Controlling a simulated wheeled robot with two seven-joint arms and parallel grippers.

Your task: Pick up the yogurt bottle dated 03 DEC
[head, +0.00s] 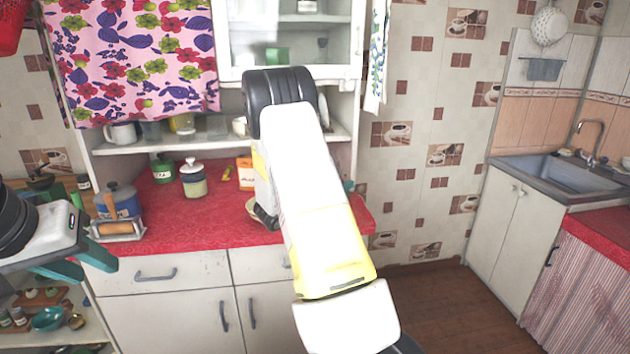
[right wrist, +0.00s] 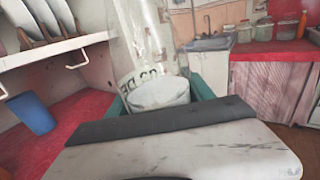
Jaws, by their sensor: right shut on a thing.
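A pale, partly see-through bottle (right wrist: 158,93) stands between the teal fingers of my right gripper (right wrist: 160,98) in the right wrist view. Dark upside-down print on it reads in part like "03 DE"; the rest of the print is cut off or turned away. My right gripper is shut on this bottle. In the head view my right arm hides the bottle and nearly all of that gripper. My left gripper (head: 98,272) is at the left edge of the head view, with its teal fingers apart and nothing seen between them.
The red counter (head: 190,222) holds a white-lidded jar (head: 193,182), a blue canister (head: 118,200) and an orange box (head: 245,174). A blue cup (right wrist: 32,113) shows in the right wrist view. A sink (head: 560,172) is at the right, with open floor before it.

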